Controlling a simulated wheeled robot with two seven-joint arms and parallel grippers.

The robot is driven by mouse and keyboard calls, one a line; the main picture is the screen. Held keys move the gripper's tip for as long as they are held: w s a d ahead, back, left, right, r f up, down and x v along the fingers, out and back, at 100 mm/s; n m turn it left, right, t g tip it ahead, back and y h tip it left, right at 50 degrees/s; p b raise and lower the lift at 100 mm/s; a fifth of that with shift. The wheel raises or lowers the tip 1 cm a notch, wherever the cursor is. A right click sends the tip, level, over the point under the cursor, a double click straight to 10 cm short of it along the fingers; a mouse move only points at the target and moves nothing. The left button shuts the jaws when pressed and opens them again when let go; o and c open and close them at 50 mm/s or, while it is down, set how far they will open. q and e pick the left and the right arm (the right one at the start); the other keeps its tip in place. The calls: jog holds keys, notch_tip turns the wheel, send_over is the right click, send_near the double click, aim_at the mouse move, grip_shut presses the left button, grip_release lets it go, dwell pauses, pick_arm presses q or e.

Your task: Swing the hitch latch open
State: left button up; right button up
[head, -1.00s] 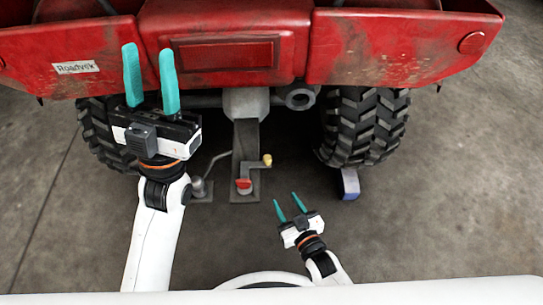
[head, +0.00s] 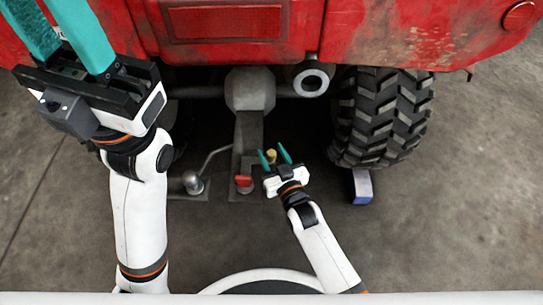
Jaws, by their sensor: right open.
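The hitch (head: 249,125) hangs as a dark grey bar under the back of the red quad. Near its lower end is a red cap (head: 243,181). A yellow knob (head: 271,155), seemingly the end of the latch handle, is just right of the bar; the handle's lower part is largely hidden by my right gripper. My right gripper (head: 272,150) is open, and its teal fingers appear on either side of the yellow knob. I cannot tell whether they touch it. My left gripper (head: 48,15) is open and empty, raised at the upper left in front of the red bodywork.
A grey ball (head: 192,182) with a bent rod stands left of the hitch. The right rear tyre (head: 383,115) and a blue-grey block (head: 362,186) are to the right. A round exhaust pipe (head: 311,79) sits above. The concrete floor at lower right is clear.

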jog(key=shift+w+a, duration=0.2)
jog(key=shift+w, duration=0.25)
jog(key=shift+c, duration=0.2)
grip_shut()
